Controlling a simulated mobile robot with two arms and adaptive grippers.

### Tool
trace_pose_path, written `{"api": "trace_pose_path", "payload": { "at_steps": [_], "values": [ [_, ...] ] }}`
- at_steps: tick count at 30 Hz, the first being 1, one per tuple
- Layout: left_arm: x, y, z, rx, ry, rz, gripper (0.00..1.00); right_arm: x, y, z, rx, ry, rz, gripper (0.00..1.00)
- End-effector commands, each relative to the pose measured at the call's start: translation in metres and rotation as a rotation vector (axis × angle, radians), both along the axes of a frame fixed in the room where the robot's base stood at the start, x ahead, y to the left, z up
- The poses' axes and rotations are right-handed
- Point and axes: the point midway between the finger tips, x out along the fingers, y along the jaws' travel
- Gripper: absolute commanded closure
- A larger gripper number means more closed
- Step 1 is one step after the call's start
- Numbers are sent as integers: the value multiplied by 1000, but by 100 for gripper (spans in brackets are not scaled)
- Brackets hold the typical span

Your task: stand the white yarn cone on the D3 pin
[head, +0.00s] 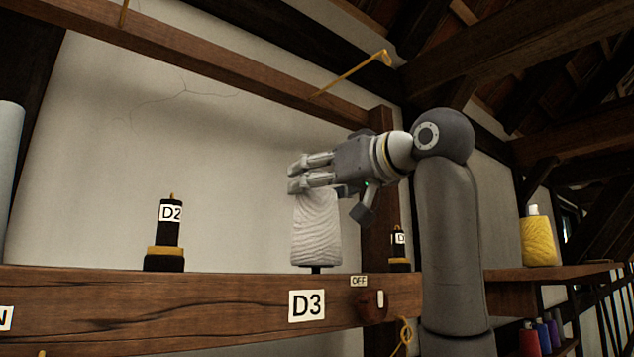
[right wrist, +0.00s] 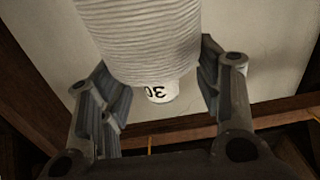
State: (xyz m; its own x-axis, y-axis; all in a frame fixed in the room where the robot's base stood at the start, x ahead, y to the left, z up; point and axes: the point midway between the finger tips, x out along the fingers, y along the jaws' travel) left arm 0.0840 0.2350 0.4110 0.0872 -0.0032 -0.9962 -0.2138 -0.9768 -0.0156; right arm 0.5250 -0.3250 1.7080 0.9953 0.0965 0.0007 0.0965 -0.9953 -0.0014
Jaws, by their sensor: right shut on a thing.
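The white yarn cone (head: 316,232) is upright above the D3 label (head: 306,305) on the wooden beam. My right gripper (head: 306,181) is shut on its top end from the right. In the right wrist view the cone (right wrist: 140,40) sits between the fingers, and its white tip carries an upside-down "30". A short dark piece of the D3 pin (head: 315,269) shows just under the cone's base. The rest of the pin is hidden, and I cannot tell how far the cone is down over it. My left gripper is not in view.
A similar one (head: 399,250) is behind, right of the cone. An OFF switch (head: 371,305) is on the beam front. A yellow cone (head: 538,238) stands on the right shelf.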

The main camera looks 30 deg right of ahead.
Motion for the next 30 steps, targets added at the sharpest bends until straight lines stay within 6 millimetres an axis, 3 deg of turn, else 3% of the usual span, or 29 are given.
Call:
{"api": "trace_pose_path", "payload": {
  "at_steps": [30],
  "values": [
    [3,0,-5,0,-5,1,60,-1,0,-6,0,-2,0,84]
  ]
}}
